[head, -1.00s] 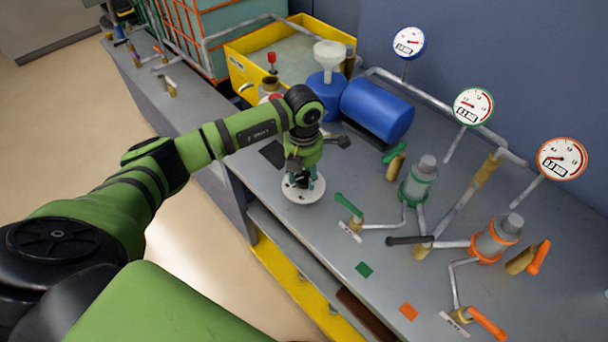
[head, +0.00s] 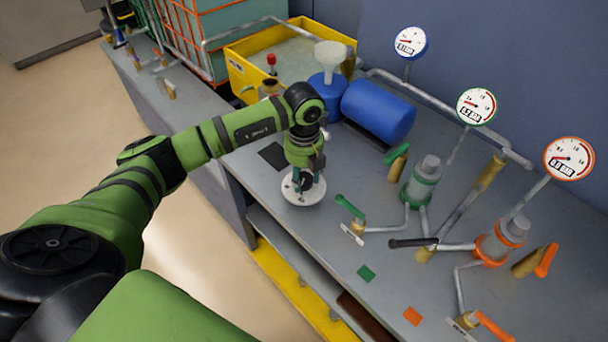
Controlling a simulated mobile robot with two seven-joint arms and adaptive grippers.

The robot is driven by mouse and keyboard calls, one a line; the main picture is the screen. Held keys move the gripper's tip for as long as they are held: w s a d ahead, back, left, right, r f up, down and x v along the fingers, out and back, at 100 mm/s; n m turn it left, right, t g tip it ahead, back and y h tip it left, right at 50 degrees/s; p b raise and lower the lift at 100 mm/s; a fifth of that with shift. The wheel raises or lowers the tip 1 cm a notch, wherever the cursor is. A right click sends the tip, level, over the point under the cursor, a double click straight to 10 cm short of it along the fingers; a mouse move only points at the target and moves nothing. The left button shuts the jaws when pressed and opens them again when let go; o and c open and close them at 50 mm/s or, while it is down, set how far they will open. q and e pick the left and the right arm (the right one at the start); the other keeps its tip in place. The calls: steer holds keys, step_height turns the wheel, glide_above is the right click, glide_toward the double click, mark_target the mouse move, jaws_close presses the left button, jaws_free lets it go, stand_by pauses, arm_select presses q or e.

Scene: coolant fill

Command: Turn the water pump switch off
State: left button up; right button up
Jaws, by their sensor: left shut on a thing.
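The water pump switch appears to be the dark knob (head: 305,183) on a round white plate (head: 290,197) on the grey bench. My left gripper (head: 306,181) points down over the plate, with its fingers shut around the knob. The fingers cover much of the knob, so I cannot read its setting. My right gripper is not in view.
A blue tank (head: 378,111) and a yellow tub (head: 240,74) stand behind my left gripper. To the right are a green-handled valve (head: 350,207), a black lever (head: 413,242), pipes and three gauges. The bench (head: 325,240) in front of the plate is clear.

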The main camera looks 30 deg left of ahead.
mark_target(304, 180)
arm_select(q)
steer(key=shift+s+d+f+n, duration=0.15)
steer(key=shift+s+f+n, duration=0.15)
steer(key=shift+n, duration=0.6)
steer(key=o, duration=1.2)
steer(key=shift+c, duration=0.2)
steer(key=shift+w+r, duration=0.1)
steer(key=shift+r, duration=0.1)
steer(key=shift+w+r, duration=0.15)
steer(key=shift+r, duration=0.35)
step_height(304, 180, up, 11)
